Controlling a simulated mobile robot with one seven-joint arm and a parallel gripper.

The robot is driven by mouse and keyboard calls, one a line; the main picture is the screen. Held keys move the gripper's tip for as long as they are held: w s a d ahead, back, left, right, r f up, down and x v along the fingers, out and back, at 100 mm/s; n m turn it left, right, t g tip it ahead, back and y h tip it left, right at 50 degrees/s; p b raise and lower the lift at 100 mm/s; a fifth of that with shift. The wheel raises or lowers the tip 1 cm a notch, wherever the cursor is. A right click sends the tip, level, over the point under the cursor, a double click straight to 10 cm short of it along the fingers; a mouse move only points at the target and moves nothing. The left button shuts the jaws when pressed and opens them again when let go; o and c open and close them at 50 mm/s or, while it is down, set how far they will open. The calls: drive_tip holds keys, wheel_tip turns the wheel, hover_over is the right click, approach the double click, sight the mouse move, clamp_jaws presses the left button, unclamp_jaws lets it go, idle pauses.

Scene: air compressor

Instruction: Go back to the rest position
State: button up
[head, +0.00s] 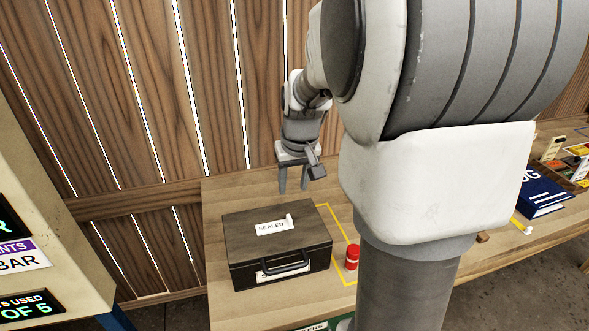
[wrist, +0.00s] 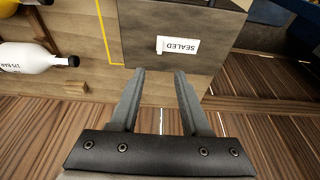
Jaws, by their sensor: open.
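My gripper (head: 293,180) hangs in the air above the back of the workbench, behind a dark box with a handle. In the wrist view my gripper (wrist: 158,75) has its two fingers apart with nothing between them. The box (head: 238,244) has a closed lid and a label reading SEALED (head: 274,226). The box also shows in the wrist view (wrist: 215,60), just beyond the fingertips, and I see no contact. My arm covers much of the middle and right of the head view.
A small red and white object (head: 351,258) stands right of the box, by yellow tape lines. A blue book (head: 540,194) lies at the right. A panel with displays (head: 40,240) stands at the left. A plank wall (head: 140,90) is behind.

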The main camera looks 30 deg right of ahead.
drive_tip(key=s+a+r+n+t, duration=0.1)
drive_tip(key=s+a+r, duration=0.3)
drive_tip(key=s, duration=0.5)
drive_tip(key=s+a+r+n+t, duration=0.1)
drive_tip(key=s+a+r, duration=0.3)
drive_tip(key=s+a, duration=0.4)
drive_tip(key=shift+s+a+y, duration=0.3)
drive_tip(key=shift+s+a, duration=0.1)
drive_tip(key=shift+s, duration=0.4)
drive_tip(key=shift+d+r, duration=0.1)
drive_tip(key=shift+d, duration=0.05)
